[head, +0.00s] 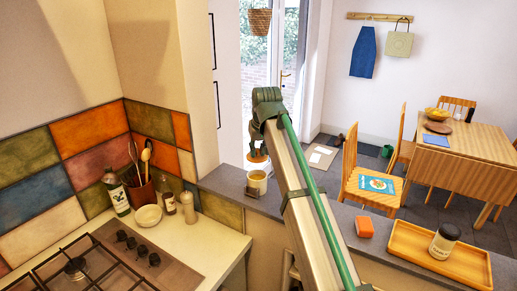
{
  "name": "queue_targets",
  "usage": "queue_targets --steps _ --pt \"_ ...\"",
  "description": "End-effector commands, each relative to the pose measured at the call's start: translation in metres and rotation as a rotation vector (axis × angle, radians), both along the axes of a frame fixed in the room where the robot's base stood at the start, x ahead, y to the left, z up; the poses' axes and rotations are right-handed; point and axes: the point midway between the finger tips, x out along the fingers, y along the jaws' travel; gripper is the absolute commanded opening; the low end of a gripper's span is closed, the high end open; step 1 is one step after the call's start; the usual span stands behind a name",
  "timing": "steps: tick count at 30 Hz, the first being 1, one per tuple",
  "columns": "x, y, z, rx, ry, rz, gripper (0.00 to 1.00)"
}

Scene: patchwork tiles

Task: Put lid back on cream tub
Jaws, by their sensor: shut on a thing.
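My gripper (258,157) is at the end of my arm, pointing down above the far end of the grey counter. A small cream-yellow tub (257,184) stands upright on the counter below my gripper. The held thing is above the tub; the view is too small to tell the exact gap or how well they line up.
A dark brown block (252,193) is at the tub's front. An orange sponge (364,227) and a wooden tray (408,242) with a dark-lidded jar (444,241) are to the right. A bottle (117,194), utensil pot (140,192) and bowl (148,216) stand left.

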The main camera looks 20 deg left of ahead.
Motion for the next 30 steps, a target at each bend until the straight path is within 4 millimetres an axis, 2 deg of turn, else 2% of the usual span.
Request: queue_targets --steps 21,30 --pt "-0.001 -0.001 -0.054 -0.001 0.001 0.000 0.00" --pt "0.000 0.000 -0.063 0.001 -0.001 0.000 0.00"
